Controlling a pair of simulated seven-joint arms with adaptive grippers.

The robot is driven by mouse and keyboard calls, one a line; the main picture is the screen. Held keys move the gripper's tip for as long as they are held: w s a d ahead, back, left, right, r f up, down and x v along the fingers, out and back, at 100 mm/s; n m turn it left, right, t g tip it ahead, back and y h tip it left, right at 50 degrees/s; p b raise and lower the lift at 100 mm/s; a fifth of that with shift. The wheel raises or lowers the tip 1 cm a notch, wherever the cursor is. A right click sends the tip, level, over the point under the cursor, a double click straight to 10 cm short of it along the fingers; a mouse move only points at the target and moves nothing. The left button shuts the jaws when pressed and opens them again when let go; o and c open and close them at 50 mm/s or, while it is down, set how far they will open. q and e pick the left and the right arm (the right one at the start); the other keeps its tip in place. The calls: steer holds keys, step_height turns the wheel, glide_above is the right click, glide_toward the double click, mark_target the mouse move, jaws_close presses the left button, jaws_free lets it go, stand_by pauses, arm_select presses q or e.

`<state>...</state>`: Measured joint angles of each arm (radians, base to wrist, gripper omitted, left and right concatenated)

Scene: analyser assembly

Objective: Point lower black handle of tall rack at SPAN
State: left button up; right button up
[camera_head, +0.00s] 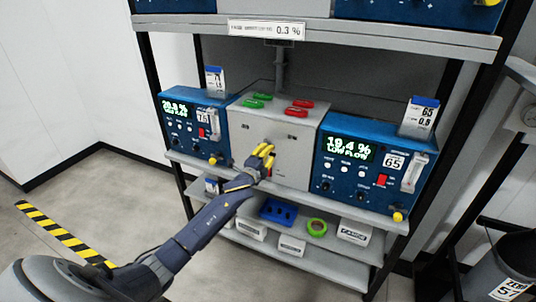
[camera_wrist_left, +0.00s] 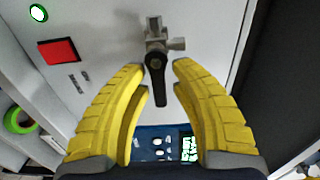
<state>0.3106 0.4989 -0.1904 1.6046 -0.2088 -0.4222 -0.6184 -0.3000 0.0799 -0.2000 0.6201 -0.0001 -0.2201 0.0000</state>
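The black handle (camera_wrist_left: 157,78) belongs to a small metal valve (camera_wrist_left: 155,35) on a light grey panel. In the left wrist view it extends from the valve body toward the bottom of the picture. My left gripper (camera_wrist_left: 159,78) is open, with its yellow fingers on either side of the handle and visible gaps to it. In the head view my left gripper (camera_head: 264,160) is at the front of the grey box (camera_head: 285,132) on the tall rack's middle shelf and hides the handle there. No SPAN marking is readable. My right gripper is not in view.
Blue analysers flank the box, left (camera_head: 193,125) and right (camera_head: 370,160). A blue tray (camera_head: 282,211) and green tape roll (camera_head: 317,228) lie on the lower shelf. A bin (camera_head: 510,270) stands at right. Striped floor tape (camera_head: 60,233) crosses open floor at left.

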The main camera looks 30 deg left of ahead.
arm_select(q)
steer(key=shift+o, duration=1)
steer(key=shift+s, duration=0.15)
steer(key=s+d, duration=0.1)
steer(key=s, duration=1)
steer(key=shift+s, duration=0.35)
